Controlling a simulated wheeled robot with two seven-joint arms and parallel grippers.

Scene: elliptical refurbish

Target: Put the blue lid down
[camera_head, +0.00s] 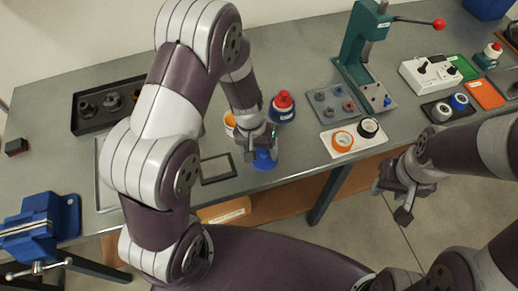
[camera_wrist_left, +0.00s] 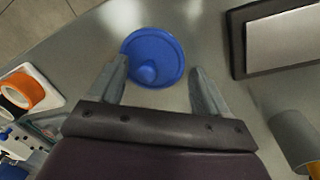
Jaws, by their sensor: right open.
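The blue lid (camera_head: 265,161) lies on the grey bench near its front edge. In the left wrist view the blue lid (camera_wrist_left: 165,46) is a round disc with a knob, lying on the bench top. My left gripper (camera_head: 259,146) is right over the lid. In the wrist view my left gripper's fingers (camera_wrist_left: 158,68) are spread apart, with the lid's knob between them and a gap on both sides. My right gripper (camera_head: 398,205) is open and empty, in front of the bench edge at the right.
A blue bottle with a red cap (camera_head: 283,106) and an orange-topped container (camera_head: 230,123) stand close behind my left gripper. A dark-framed plate (camera_head: 218,168) lies left of the lid. A white tray with rings (camera_head: 355,150) and a green press (camera_head: 362,45) stand to the right.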

